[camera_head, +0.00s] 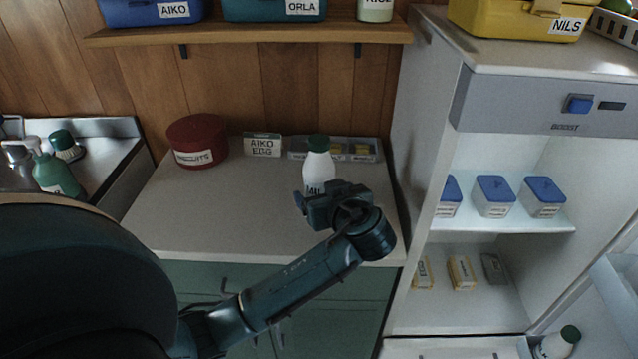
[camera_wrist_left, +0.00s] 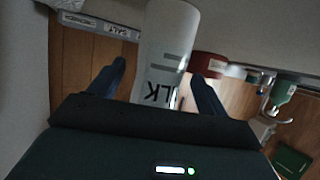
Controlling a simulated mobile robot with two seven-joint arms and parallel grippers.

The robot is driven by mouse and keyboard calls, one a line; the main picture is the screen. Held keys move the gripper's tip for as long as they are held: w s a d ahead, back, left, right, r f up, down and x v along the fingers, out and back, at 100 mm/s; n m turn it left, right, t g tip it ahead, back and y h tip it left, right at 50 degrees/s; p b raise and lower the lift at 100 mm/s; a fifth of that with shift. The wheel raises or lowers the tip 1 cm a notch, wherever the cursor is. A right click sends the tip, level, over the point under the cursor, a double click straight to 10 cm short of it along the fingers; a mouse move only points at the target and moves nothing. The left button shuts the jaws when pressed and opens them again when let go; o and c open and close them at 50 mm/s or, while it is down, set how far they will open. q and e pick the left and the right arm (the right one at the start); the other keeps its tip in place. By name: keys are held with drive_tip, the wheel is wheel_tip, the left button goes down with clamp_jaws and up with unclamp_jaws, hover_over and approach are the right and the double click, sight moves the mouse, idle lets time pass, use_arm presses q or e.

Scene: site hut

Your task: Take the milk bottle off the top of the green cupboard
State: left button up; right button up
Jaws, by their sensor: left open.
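The milk bottle (camera_head: 319,163), white with a dark green cap, stands upright on the pale top of the green cupboard (camera_head: 240,215). My left gripper (camera_head: 318,200) is in front of the bottle and hides its lower part in the head view. In the left wrist view the bottle (camera_wrist_left: 165,50) is between the two open fingers (camera_wrist_left: 160,85), with its label partly readable. The fingers stand apart from it on both sides, with no grip on it. My right gripper is not in view.
The open fridge (camera_head: 420,130) walls the right side. A shelf (camera_head: 250,34) hangs above. The cupboard top's front left is clear.

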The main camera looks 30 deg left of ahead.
use_arm(q)
drive_tip(key=x, duration=0.2)
drive_tip(key=shift+w+a+f, duration=0.1)
drive_tip(key=shift+a+f, duration=0.05)
drive_tip(key=shift+a, duration=0.05)
drive_tip(key=c, duration=1.4)
